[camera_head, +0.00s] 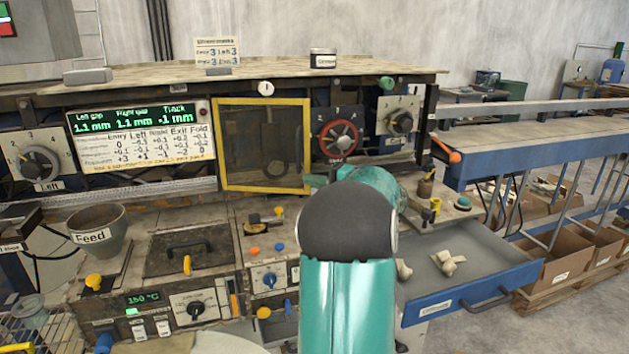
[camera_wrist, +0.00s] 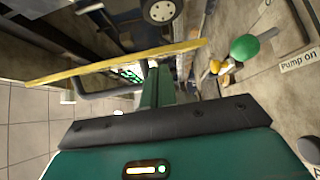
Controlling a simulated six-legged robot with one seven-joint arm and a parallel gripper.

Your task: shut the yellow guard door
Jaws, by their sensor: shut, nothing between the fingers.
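The yellow guard door (camera_head: 262,188) is a yellow frame with a dark see-through panel, in the middle of the machine front. In the head view it looks nearly flat to the front; I cannot tell whether it is fully closed. In the wrist view its yellow edge (camera_wrist: 90,69) shows as a slanting bar across the fingertips. My gripper (camera_wrist: 156,72) is shut and empty, its fingertips close to that bar; I cannot tell if they touch. In the head view my arm hides most of the gripper, near the door's lower right corner.
A red handwheel (camera_head: 338,137) and a dial (camera_head: 401,121) are right of the door. The display panel (camera_head: 140,135) is on its left. An open blue drawer (camera_head: 468,297) sticks out at lower right. A grey Feed pot (camera_head: 98,232) stands left.

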